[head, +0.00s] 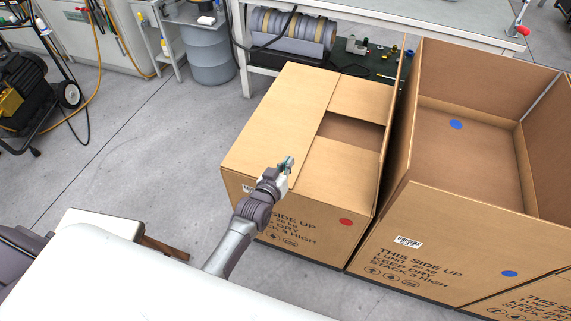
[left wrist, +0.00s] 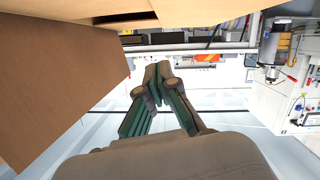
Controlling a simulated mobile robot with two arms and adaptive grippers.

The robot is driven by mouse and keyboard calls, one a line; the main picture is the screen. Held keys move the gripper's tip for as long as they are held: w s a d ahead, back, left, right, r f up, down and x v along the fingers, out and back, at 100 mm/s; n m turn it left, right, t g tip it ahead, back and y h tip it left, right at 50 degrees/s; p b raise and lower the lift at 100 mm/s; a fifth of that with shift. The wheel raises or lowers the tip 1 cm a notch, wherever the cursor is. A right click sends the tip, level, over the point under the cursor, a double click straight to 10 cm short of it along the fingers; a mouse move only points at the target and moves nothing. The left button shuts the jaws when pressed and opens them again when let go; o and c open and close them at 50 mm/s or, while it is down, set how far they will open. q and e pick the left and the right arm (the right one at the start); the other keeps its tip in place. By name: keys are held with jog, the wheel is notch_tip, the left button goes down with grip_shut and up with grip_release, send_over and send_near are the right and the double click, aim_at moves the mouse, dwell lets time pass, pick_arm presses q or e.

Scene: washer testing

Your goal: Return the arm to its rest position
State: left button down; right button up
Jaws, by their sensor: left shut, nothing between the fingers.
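My left arm reaches forward from the bottom of the head view. Its left gripper (head: 287,164) is in front of the near side of the box with the red dot (head: 280,105), around the height of its top edge. In the left wrist view the left gripper (left wrist: 156,75) has its fingertips together with nothing between them. Cardboard (left wrist: 55,75) fills the left and top of that view, close to the gripper. I cannot tell whether the gripper touches it. My right gripper is not in view.
A large open box with blue dots (head: 440,215) stands to the right. Behind are a workbench (head: 380,12) and a grey drum (head: 211,55). A black and yellow machine (head: 25,95) is at the left. Grey floor (head: 150,130) left of the boxes is clear.

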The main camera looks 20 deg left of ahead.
pick_arm(q)
jog(key=s+a+f+m+g, duration=0.15)
jog(key=s+f+g, duration=0.65)
jog(key=s+f, duration=1.6)
jog(key=s+a+f+g, duration=0.1)
jog(key=s+f, duration=0.3)
jog(key=s, duration=0.4)
jog(key=s+a+f+m+g+y, duration=0.1)
jog(key=s+a+f+g, duration=0.1)
jog(key=s, duration=0.7)
jog(key=s+a+f+m+g, duration=0.1)
jog(key=s+f+g, duration=0.2)
jog(key=s+f, duration=0.3)
jog(key=shift+s+a+f+p, duration=0.3)
jog(key=shift+s, duration=0.9)
jog(key=shift+m, duration=0.25)
